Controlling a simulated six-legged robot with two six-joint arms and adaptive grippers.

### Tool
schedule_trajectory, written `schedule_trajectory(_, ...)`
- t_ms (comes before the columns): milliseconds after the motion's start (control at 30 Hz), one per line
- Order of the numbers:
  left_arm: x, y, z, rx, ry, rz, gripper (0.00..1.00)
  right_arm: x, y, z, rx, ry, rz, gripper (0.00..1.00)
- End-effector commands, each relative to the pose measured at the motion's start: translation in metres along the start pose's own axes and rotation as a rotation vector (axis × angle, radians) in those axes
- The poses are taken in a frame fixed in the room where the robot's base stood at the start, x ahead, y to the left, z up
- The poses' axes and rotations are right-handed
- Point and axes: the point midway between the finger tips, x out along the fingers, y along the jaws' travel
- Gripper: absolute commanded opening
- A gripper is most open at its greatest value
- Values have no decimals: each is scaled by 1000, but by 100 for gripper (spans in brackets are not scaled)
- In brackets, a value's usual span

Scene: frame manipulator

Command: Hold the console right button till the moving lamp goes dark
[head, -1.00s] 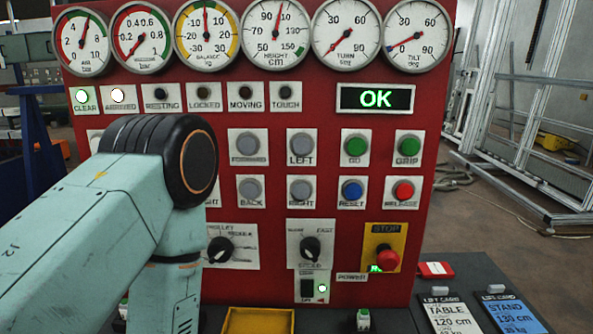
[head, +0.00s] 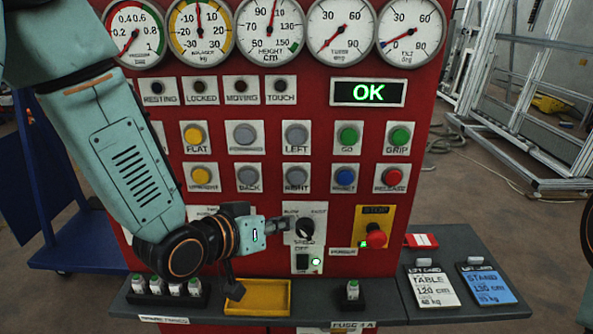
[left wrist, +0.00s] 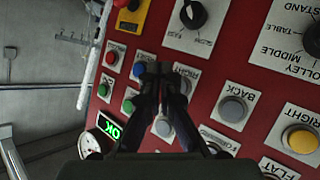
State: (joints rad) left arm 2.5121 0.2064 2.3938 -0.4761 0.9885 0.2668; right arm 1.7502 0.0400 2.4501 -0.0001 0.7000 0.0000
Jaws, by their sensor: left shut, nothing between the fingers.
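The console right button (head: 297,175) is a grey round button labelled RIGHT on the red panel, unobstructed in the head view. In the left wrist view my fingers partly cover its place. The moving lamp (head: 241,88) is dark, in the top lamp row. My left gripper (head: 283,225) is shut and empty, below the right button and beside the speed knob (head: 305,229) in the head view. Its fingertips (left wrist: 161,70) point at the panel; I cannot tell how far off they are. My right gripper is not in view.
Other buttons surround it: left (head: 296,135), back (head: 248,178) and blue reset (head: 346,176). The red stop button (head: 375,236) is at lower right. A shelf below holds a yellow tray (head: 262,297) and two cards. The display (head: 368,93) reads OK.

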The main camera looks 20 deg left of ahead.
Motion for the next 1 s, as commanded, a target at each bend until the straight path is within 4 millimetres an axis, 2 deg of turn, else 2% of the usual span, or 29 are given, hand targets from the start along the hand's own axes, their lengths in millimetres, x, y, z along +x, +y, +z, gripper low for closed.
schedule_trajectory(100,0,17,-12,-34,49,84,0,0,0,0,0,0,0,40)
schedule_trajectory(200,0,23,-16,-64,68,114,0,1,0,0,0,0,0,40)
schedule_trajectory(667,2,21,-18,-80,69,112,0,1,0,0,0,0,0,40)
schedule_trajectory(1000,29,3,-37,-79,69,112,0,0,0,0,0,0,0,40)
